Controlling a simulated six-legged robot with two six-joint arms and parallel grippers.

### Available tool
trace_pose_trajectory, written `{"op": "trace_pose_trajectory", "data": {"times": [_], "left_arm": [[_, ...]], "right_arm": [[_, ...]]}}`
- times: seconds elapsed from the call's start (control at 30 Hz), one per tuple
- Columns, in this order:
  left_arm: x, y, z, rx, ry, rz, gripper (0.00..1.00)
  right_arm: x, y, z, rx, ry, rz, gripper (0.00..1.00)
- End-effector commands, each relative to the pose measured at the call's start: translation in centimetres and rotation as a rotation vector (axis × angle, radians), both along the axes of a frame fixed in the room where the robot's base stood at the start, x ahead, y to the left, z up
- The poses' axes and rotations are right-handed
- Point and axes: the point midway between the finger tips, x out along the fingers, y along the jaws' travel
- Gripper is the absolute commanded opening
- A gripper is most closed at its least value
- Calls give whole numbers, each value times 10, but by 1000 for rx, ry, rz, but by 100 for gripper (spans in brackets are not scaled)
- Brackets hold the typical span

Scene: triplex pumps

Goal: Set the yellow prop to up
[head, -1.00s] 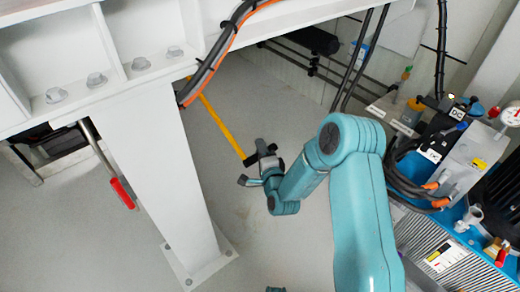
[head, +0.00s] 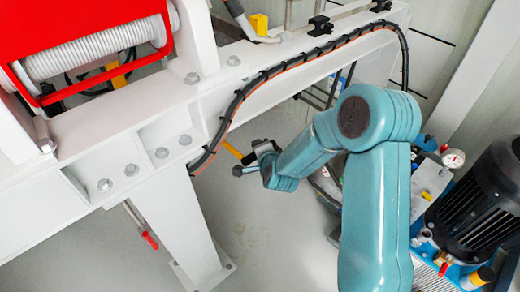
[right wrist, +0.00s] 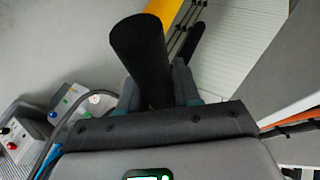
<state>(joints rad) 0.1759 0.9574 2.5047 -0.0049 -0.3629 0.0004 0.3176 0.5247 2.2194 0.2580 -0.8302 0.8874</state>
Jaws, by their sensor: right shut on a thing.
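The yellow prop (head: 232,151) shows in the head view as a short slanted yellow stretch below the white beam; the beam and cable hide its upper part. Its lower end meets my right gripper (head: 254,160). In the right wrist view, a thick black grip (right wrist: 140,55) stands between the fingers of my right gripper (right wrist: 158,90), which is shut on it. A yellow stretch of the prop (right wrist: 165,10) shows just behind the grip. My left gripper is not in view.
A white beam (head: 125,140) with a cable (head: 225,115) runs above the gripper. A red winch frame (head: 85,93) sits at upper left. A red-handled lever (head: 150,240) hangs left of the white post (head: 180,220). A black motor (head: 480,205) and gauge (head: 453,158) stand at right.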

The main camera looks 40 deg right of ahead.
Motion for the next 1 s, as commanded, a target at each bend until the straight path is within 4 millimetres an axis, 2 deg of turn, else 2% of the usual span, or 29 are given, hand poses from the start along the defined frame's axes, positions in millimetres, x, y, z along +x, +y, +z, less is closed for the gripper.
{"op": "trace_pose_trajectory", "data": {"times": [0.03, 0.2, 0.7, 0.73, 0.8, 1.0], "left_arm": [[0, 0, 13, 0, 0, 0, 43], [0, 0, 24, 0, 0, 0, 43], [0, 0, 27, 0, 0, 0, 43], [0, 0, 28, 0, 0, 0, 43], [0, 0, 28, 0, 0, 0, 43], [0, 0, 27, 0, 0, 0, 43]], "right_arm": [[1, 0, 14, -3, 8, -1, 0], [3, 0, 24, -5, 37, 0, 0], [6, -1, 32, -12, 35, -1, 0], [6, -1, 32, -12, 35, -1, 36], [6, -1, 32, -12, 35, -2, 53], [5, -1, 29, -9, 41, -1, 53]]}}
